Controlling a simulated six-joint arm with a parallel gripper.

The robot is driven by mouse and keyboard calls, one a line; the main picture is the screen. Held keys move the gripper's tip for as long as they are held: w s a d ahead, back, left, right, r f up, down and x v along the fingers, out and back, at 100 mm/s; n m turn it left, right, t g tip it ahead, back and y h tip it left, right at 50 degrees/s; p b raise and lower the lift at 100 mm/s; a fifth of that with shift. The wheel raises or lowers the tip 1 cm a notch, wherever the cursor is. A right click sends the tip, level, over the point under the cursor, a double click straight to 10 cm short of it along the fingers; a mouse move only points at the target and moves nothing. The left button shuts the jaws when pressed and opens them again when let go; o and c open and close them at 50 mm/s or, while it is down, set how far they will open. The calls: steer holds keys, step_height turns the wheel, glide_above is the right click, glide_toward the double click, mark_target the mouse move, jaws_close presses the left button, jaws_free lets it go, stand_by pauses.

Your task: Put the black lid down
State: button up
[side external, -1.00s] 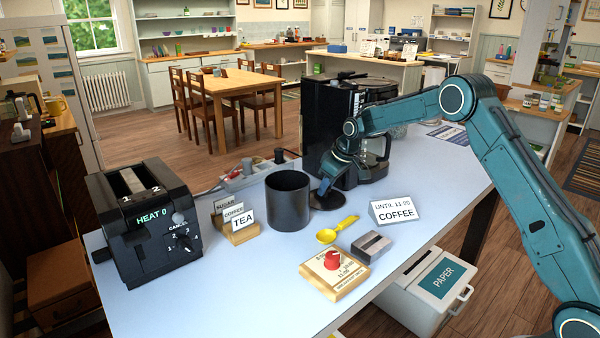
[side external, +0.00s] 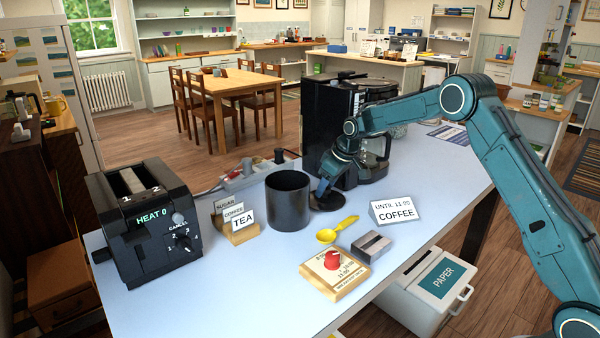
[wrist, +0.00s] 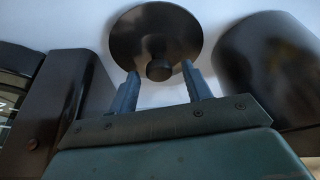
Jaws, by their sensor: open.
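The black lid (side external: 335,203) is a round dark disc. It lies flat on the pale table, just right of the black canister (side external: 288,204). In the wrist view the lid (wrist: 135,35) shows its round knob (wrist: 158,70) facing my gripper. My gripper (wrist: 160,72) is open, with one finger on each side of the knob and a visible gap between the fingers and it. In the side view my gripper (side external: 323,187) is low over the lid and partly covers it. The canister (wrist: 265,65) is at the right of the wrist view.
A black coffee machine (side external: 325,120) stands close behind the lid. A yellow scoop (side external: 336,230), a coffee sign (side external: 395,211), a grey metal block (side external: 371,246) and a wooden block with a red knob (side external: 333,270) are in front. A toaster (side external: 140,225) stands at left.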

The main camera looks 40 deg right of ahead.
steer(key=v, duration=1.1)
steer(key=shift+s+r, duration=0.25)
steer(key=shift+r, duration=0.1)
steer(key=s+a+r+m, duration=0.1)
steer(key=s+a+r, duration=0.45)
steer(key=s, duration=0.45)
steer(key=s+a+r, duration=0.5)
steer(key=s+r, duration=0.1)
steer(key=s, duration=0.4)
steer(key=s+a+f+m, duration=0.1)
steer(key=s+f, duration=0.1)
steer(key=s, duration=0.8)
steer(key=s+a+f+m+t+h, duration=0.1)
steer(key=s+f, duration=0.1)
steer(key=s, duration=0.8)
steer(key=shift+s+a+f, duration=0.2)
steer(key=shift+a, duration=0.15)
